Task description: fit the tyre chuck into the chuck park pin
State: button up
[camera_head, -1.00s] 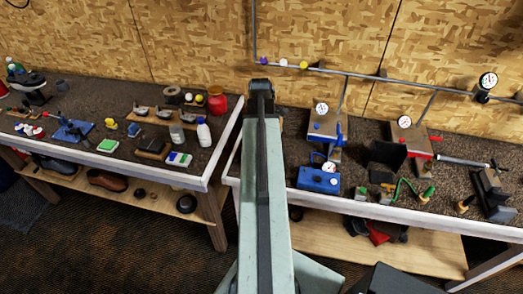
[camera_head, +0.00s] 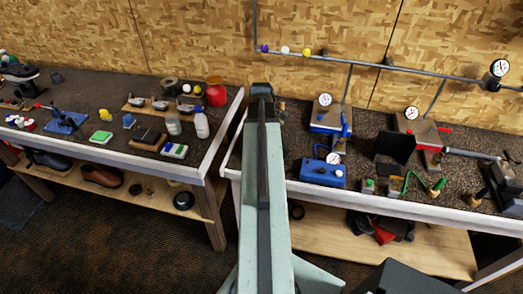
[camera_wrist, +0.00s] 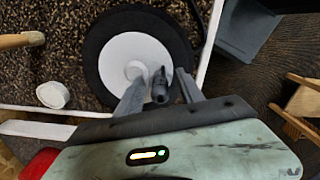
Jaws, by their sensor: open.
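I cannot single out the tyre chuck or the chuck park pin for certain. In the wrist view my gripper (camera_wrist: 161,92) is open over a black ring (camera_wrist: 95,60) with a white disc (camera_wrist: 125,52) inside. A small dark round-ended piece (camera_wrist: 160,90) shows between the fingers; I cannot tell whether they touch it. In the head view my arm hides the gripper and the bench directly behind it. On the right bench a green hose (camera_head: 411,179) curves beside a small brass-coloured piece (camera_head: 438,185).
A blue box (camera_head: 318,173) with a gauge stands on the right bench (camera_head: 375,203), near a black upright panel (camera_head: 395,148). A vice-like dark block (camera_head: 503,190) is at far right. The left bench holds a red jar (camera_head: 215,95) and white bottle (camera_head: 202,124). A gap separates the benches.

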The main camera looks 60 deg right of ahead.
jog(key=shift+r, duration=0.1)
grip_shut()
